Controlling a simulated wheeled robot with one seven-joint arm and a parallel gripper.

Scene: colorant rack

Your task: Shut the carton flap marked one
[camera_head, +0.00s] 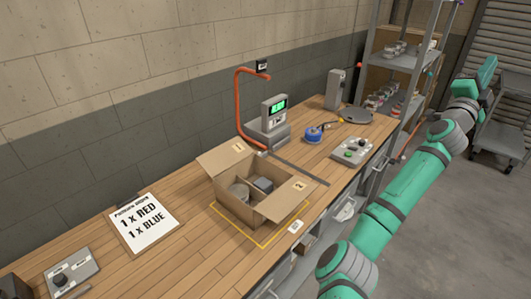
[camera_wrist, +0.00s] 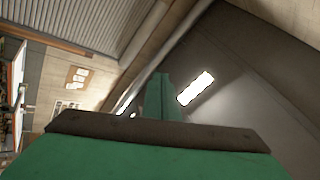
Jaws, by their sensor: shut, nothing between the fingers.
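The open cardboard carton (camera_head: 234,211) stands on the wooden bench. Its flap marked 1 (camera_head: 222,158) is raised along the far-left side, with the label near its right end. The flap marked 2 (camera_head: 284,201) is open on the near-right side. A round grey tin (camera_head: 238,193) and a dark grey block-like item (camera_head: 263,184) show inside. My gripper (camera_wrist: 160,92) is shut and empty in the wrist view, pointing up toward the ceiling. In the head view, my arm reaches to the upper right, far from the carton, beyond the bench edge.
A scale with green display (camera_head: 271,119) and an orange curved pipe (camera_head: 238,105) stand behind the carton. A button box (camera_head: 352,150) and blue tape-like item (camera_head: 313,134) lie farther right. An order sheet (camera_head: 143,222) lies left. A shelf rack (camera_head: 408,62) stands at the far end.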

